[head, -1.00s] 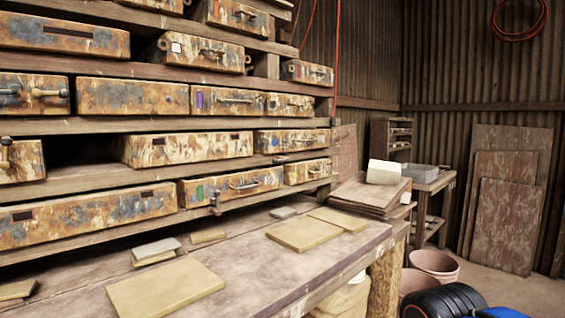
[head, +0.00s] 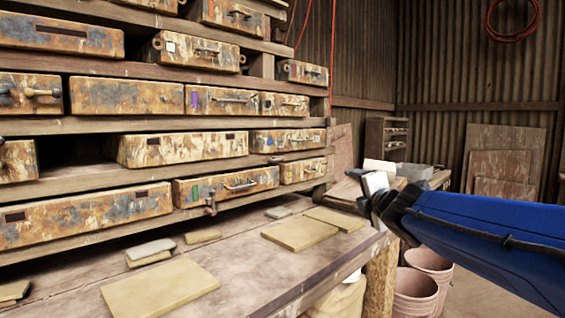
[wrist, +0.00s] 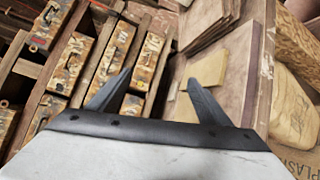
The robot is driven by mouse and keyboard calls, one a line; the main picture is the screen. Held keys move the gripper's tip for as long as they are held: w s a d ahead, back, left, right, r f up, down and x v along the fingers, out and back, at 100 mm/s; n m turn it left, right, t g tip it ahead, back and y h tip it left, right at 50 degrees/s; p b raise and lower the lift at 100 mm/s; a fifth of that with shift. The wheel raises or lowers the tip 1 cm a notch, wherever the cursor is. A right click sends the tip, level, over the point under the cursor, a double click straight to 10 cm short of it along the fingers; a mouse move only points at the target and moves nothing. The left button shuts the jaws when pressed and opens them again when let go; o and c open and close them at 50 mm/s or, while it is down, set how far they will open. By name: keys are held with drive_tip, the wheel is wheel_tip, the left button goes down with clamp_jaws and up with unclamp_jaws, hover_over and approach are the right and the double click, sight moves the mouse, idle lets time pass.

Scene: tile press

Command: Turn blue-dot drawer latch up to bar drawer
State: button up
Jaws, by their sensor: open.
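A rusty drawer (head: 288,140) sits in the right part of the rack in the head view and seems to carry a small bluish mark at its left, too small to be sure. A small latch (head: 277,159) lies roughly sideways on the shelf edge below it. My gripper (head: 372,190) is at the right, over the bench's far end and apart from the rack. In the wrist view my gripper (wrist: 158,78) has its fingers spread with nothing between them. The latch cannot be made out there.
A lower drawer (head: 225,186) has a green mark and another latch (head: 211,205) hanging below its shelf. Flat tiles (head: 300,234) lie on the bench (head: 235,285). Pink buckets (head: 415,292) stand on the floor at right. Space before the rack above the bench is open.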

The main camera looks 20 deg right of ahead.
drive_tip(key=w+a+r+n+t+y, duration=0.25)
drive_tip(key=w+r+n, duration=0.2)
drive_tip(key=n, duration=0.25)
drive_tip(key=n+g+y, duration=0.4)
drive_tip(key=n+y, duration=0.5)
drive_tip(key=n, duration=0.6)
approach(278, 160)
drive_tip(key=x, duration=0.7)
drive_tip(key=shift+w+a, duration=0.25)
drive_tip(key=c, duration=1)
